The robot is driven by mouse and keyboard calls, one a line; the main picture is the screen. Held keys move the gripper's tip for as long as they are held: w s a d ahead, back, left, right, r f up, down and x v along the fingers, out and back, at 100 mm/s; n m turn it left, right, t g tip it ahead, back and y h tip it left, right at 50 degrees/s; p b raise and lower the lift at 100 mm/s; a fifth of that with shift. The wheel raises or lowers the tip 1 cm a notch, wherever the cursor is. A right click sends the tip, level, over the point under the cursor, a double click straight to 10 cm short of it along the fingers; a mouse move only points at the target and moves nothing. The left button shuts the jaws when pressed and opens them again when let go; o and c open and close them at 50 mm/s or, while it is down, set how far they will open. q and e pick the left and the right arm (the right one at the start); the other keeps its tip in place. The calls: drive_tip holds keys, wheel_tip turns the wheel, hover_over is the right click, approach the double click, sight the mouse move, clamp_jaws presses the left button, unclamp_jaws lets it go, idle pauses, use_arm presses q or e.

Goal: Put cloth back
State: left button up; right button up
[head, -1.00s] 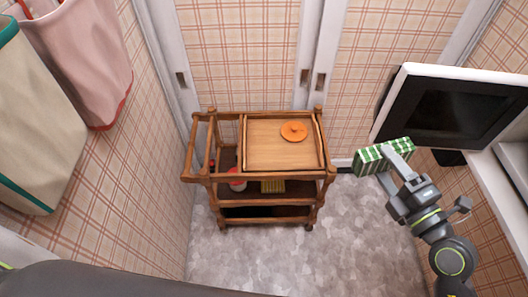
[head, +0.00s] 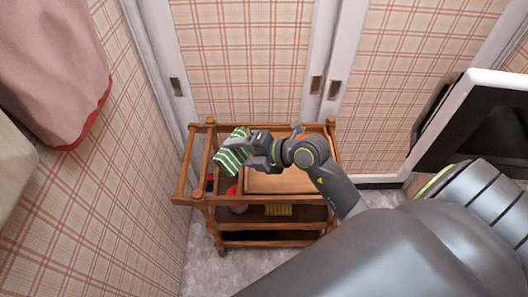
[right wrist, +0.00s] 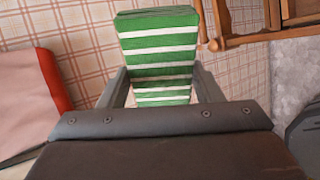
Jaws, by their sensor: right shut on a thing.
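The cloth (head: 232,151) is green with white stripes and folded into a flat block. My right gripper (head: 246,150) is shut on it and holds it over the left part of the wooden cart (head: 188,186). In the right wrist view the cloth (right wrist: 158,55) sits between the two fingers (right wrist: 160,88), pointing away from the camera. Whether the cloth touches the cart rail cannot be told. My right arm hides part of the cart's top. My left gripper is not in view.
A red and white item (head: 236,200) and a yellow item (head: 278,210) are on the lower shelf. A pink towel (head: 55,70) hangs left; a dark screen (head: 490,130) stands right.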

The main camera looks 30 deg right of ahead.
drive_tip(key=w+d+f+m+g+h+b, duration=0.3)
drive_tip(key=d+f+m+g+b, duration=0.25)
drive_tip(key=f, duration=0.25)
drive_tip(key=w+d+f+m+g+h+b, duration=0.25)
drive_tip(key=d+f+m+g+b, duration=0.2)
drive_tip(key=d+f+b, duration=0.25)
drive_tip(key=shift+n, duration=0.5)
wheel_tip(320, 180, down, 10)
drive_tip(key=shift+a+r+b, duration=0.15)
drive_tip(key=shift+r+b, duration=0.05)
drive_tip(key=shift+b, duration=0.4)
drive_tip(key=o, duration=1.2)
drive_tip(key=shift+r, duration=0.1)
wheel_tip(320, 180, up, 12)
drive_tip(key=d+p, duration=0.2)
drive_tip(key=shift+p, duration=0.35)
drive_tip(key=shift+s, duration=0.1)
